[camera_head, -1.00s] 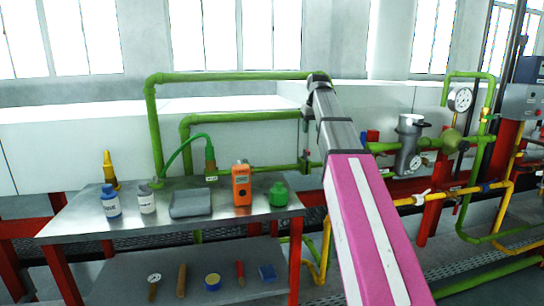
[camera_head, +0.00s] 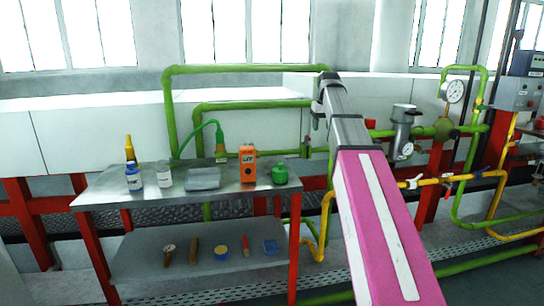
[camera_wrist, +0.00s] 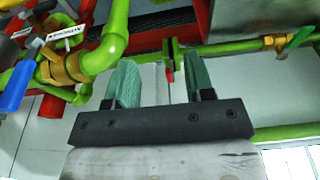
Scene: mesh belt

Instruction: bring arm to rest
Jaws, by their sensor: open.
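My arm (camera_head: 385,225), with a broad pink link and a grey forearm, reaches up and away right of the table. In the head view its far end overlaps the green pipes, and the fingers cannot be made out there. In the wrist view my gripper (camera_wrist: 158,82) is open, its two greenish fingers wide apart with nothing held between them. Behind the fingers are a green pipe (camera_wrist: 225,46) and a pale wall.
Green and yellow pipes, a gauge (camera_head: 454,91) and a grey filter housing (camera_head: 404,130) stand right.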

